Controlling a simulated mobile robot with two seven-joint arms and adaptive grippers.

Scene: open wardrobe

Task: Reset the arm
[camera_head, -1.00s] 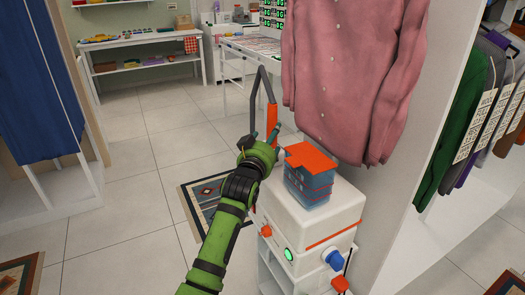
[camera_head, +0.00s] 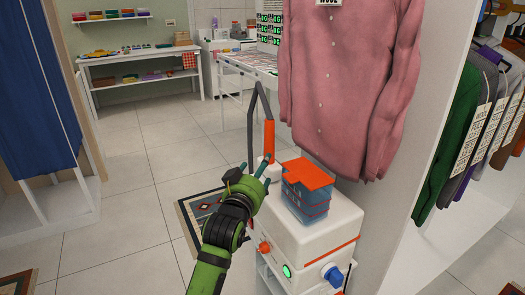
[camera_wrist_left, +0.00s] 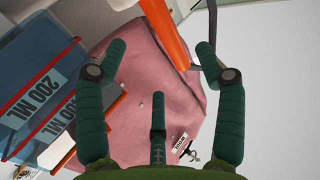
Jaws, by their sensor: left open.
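My left gripper (camera_head: 263,168) is open and empty in the head view, with its dark green fingers pointing up. It is left of a blue tank (camera_head: 307,193) with an orange lid, on top of a white machine (camera_head: 325,233). The wrist view shows the gripper (camera_wrist_left: 160,52) with its fingers spread. The tank (camera_wrist_left: 40,95), marked 200 ML, is to the left there. An orange handle (camera_head: 268,140) with a grey hose stands just behind the gripper in the head view. My right gripper is out of view.
A pink shirt (camera_head: 350,90) hangs above and behind the machine. A white wardrobe panel (camera_head: 425,130) and hanging clothes (camera_head: 470,130) are on the right. A patterned rug (camera_head: 195,220) lies left of my arm. Tiled floor (camera_head: 120,225) at the left is largely clear.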

